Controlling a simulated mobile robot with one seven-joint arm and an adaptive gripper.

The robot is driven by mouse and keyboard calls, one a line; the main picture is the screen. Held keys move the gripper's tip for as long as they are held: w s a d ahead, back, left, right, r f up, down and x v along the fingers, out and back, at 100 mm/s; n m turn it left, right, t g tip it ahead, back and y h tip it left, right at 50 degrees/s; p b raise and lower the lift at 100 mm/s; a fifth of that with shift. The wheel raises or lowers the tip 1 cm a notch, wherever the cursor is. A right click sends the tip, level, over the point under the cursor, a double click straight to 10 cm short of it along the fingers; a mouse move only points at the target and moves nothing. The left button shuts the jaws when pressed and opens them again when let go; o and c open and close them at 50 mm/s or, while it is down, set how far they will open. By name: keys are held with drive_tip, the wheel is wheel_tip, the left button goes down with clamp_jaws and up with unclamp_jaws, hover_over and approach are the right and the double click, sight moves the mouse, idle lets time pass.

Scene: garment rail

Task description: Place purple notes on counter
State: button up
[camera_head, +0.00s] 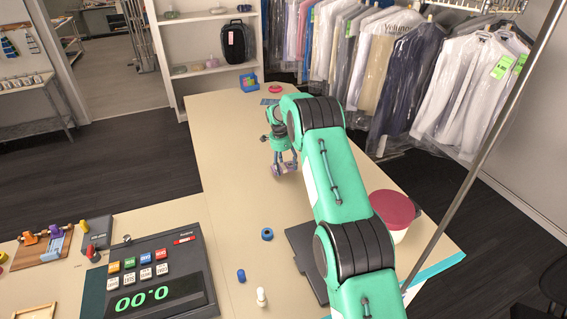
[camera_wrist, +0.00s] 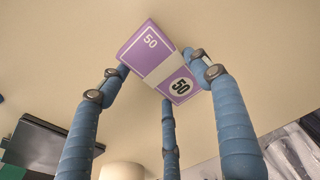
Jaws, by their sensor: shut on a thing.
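The purple notes (camera_wrist: 158,62) are a banded bundle marked 50, with a pale paper band around the middle. They sit between the blue fingers of my gripper (camera_wrist: 160,75), which is shut on them. In the head view my gripper (camera_head: 283,168) is over the middle of the beige counter (camera_head: 225,140), with the purple notes (camera_head: 281,169) at its fingertips. The counter surface fills the background of the wrist view. I cannot tell whether the notes touch the counter.
A register with a display (camera_head: 155,275) stands at the lower left. A blue tape roll (camera_head: 267,234), a blue cylinder (camera_head: 241,275) and a pale peg (camera_head: 261,297) stand on the near counter. A red-topped round container (camera_head: 392,213) is right of my arm. The counter left of my gripper is clear.

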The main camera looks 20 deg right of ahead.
drive_tip(key=shift+s+a+r, duration=0.15)
drive_tip(key=shift+s+a, duration=0.1)
drive_tip(key=shift+s, duration=1)
drive_tip(key=shift+s+a+r, duration=0.1)
drive_tip(key=shift+s+a, duration=0.15)
drive_tip(key=shift+s, duration=1.05)
drive_tip(key=shift+s+a+r, duration=0.15)
drive_tip(key=shift+s+a, duration=0.1)
drive_tip(key=shift+s, duration=1)
drive_tip(key=s+a+r+n+b, duration=0.1)
drive_tip(key=s+a+n+b, duration=0.2)
drive_tip(key=s+a+n, duration=0.5)
drive_tip(key=s+a+r+n+t+y+b, duration=0.1)
drive_tip(key=s+a+n+b, duration=0.3)
drive_tip(key=s+a+n, duration=0.5)
drive_tip(key=shift+s+a+r+n, duration=0.2)
drive_tip(key=shift+s+r+n, duration=0.35)
drive_tip(key=shift+s, duration=0.75)
